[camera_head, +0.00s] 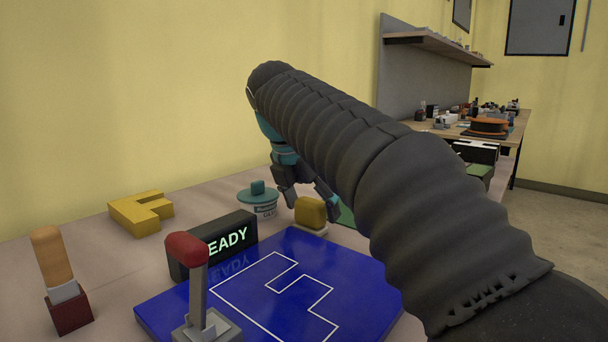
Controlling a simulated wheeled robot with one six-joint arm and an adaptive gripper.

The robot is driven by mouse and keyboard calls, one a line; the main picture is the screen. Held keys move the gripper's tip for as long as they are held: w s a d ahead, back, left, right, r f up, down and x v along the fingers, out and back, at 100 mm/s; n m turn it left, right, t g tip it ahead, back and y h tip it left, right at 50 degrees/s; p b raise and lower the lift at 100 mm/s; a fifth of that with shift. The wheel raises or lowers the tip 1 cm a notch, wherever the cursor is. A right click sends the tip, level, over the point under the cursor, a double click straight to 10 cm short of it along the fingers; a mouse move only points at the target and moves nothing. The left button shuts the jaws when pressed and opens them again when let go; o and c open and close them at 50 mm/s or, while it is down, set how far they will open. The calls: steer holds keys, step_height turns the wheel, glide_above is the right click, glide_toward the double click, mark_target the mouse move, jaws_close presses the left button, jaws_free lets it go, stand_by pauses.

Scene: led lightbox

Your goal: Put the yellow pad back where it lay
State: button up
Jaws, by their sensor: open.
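A yellow pad (309,211), a rounded block, sits on a small pale base (311,231) just behind the blue panel. My gripper (311,201) reaches down from above with its fingers apart, one on each side of the pad in the picture. I cannot tell whether the fingers touch it. A separate angular yellow block (141,212) lies on the table at the left. My dark, ribbed arm crosses the picture and hides the table to the right of the pad.
A blue panel (180,308) with a white stepped outline fills the front. A lit READY sign (222,243) and red-knobbed lever (190,262) stand at its left. A teal-lidded container (262,203) is close left of the gripper. A wooden-handled tool (60,275) stands front left.

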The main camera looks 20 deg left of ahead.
steer(key=p+v, duration=0.1)
steer(key=v, duration=0.9)
steer(key=shift+r, duration=0.1)
